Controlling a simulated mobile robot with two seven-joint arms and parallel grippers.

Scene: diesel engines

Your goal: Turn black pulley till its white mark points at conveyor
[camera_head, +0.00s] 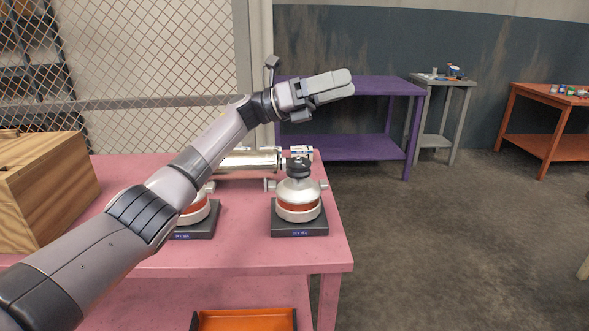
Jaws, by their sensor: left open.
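A black pulley (298,169) sits on top of a silver and orange engine unit (299,200), which stands on a dark base on the pink table. I cannot make out a white mark on it at this size. My left gripper (335,86) is open and empty, above and a little right of the pulley, apart from it. My left arm crosses the picture from the lower left. A second, similar unit (197,212) stands to the left, its upper part hidden behind my arm. I cannot pick out a conveyor. My right gripper is not in view.
A shiny metal cylinder (250,160) lies behind the units on the pink table (250,255). A wooden crate (48,192) is at the left, an orange tray (245,320) below. A purple table (345,147) stands behind. The floor at right is clear.

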